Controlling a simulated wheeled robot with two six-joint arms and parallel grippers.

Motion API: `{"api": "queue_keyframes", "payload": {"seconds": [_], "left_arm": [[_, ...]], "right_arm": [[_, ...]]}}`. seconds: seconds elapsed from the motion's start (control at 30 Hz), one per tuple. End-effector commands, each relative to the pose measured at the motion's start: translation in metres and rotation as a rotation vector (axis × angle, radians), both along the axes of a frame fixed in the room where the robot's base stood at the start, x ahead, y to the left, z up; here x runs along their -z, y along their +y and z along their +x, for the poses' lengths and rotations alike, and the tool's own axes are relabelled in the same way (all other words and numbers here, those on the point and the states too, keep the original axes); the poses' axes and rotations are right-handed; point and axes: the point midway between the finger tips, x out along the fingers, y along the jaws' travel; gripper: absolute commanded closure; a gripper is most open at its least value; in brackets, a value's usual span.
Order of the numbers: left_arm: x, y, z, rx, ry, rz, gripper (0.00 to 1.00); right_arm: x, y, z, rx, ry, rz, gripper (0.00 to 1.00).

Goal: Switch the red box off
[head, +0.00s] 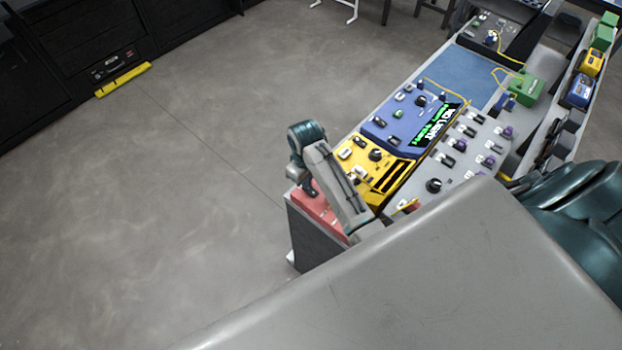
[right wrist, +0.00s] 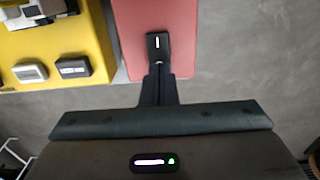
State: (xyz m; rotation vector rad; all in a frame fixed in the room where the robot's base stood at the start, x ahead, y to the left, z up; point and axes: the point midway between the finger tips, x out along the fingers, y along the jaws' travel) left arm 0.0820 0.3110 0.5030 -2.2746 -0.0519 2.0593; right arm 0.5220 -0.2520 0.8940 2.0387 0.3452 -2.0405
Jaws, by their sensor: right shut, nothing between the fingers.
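The red box (head: 312,204) is at the near left end of the bench in the head view, partly hidden by my right arm. In the right wrist view, its flat red top (right wrist: 190,50) carries a black switch (right wrist: 157,42) with a white mark. My right gripper (right wrist: 158,70) is shut and empty, its tips at the near end of the switch. I cannot tell whether they touch it. In the head view, the right gripper (head: 311,189) points down over the red box. My left gripper is not in view.
A yellow box (head: 385,185) with knobs and buttons stands right beside the red one. Behind it are a blue box (head: 385,122) with a green display and a grey panel (head: 470,125) with several switches. Open floor lies to the left.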

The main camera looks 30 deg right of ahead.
Motion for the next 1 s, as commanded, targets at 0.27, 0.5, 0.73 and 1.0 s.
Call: {"api": "queue_keyframes", "payload": {"seconds": [0.27,0.5,0.73,1.0], "left_arm": [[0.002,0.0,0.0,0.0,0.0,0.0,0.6],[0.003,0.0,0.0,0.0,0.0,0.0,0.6],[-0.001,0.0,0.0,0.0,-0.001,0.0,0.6],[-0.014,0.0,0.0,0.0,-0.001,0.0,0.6]], "right_arm": [[0.005,0.0,0.0,0.0,0.0,0.0,1.0],[0.008,0.0,0.0,0.0,-0.001,0.0,1.0],[0.004,0.0,0.0,0.0,0.0,0.0,1.0],[-0.019,0.0,0.0,0.0,-0.002,0.0,1.0]]}}
